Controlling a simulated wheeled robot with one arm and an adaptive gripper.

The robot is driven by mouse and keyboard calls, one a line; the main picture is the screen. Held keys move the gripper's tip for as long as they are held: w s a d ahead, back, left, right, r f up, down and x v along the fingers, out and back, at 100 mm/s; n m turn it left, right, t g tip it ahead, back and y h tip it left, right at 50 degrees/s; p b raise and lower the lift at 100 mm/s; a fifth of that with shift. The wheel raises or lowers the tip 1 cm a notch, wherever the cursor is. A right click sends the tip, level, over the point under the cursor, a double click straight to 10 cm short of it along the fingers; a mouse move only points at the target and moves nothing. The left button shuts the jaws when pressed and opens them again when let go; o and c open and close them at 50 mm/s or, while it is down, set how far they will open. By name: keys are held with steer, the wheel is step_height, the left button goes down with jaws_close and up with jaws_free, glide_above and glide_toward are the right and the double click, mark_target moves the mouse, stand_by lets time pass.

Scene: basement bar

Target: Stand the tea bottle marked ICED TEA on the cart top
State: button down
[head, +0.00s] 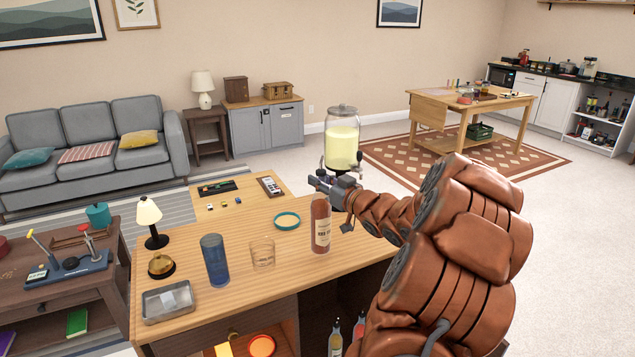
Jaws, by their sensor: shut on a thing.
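A reddish-brown bottle (321,228) with a pale label is upright at the right part of the wooden counter (215,318). The label's print is too small to read surely. My gripper (321,184) is at the bottle's top, shut on it; the fingers hide the cap and neck. I cannot tell whether the base touches the counter. No piece is clearly a cart; a wooden table with a lower shelf (505,101) stands far off on the rug at the back right.
The counter also holds a blue tumbler (215,262), a clear glass (263,254), a teal ring-shaped dish (287,221), a bell (161,266), a lamp (149,214) and a metal tray (168,302). A drink dispenser (342,138) is behind my gripper. Open floor (575,220) lies right.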

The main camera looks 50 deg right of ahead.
steer(key=w+d+f+p, duration=0.2)
steer(key=w+d+f, duration=0.1)
steer(key=w+f, duration=0.1)
steer(key=shift+w+d, duration=0.25)
stand_by(0.5)
steer(key=shift+f, duration=0.15)
steer(key=c, duration=1)
jaws_free()
steer(key=shift+o, duration=0.2)
steer(key=s+a+b, duration=0.1)
steer(key=s+b, duration=0.1)
steer(key=s, duration=1)
steer(key=shift+a, duration=0.2)
steer(key=shift+w, duration=0.1)
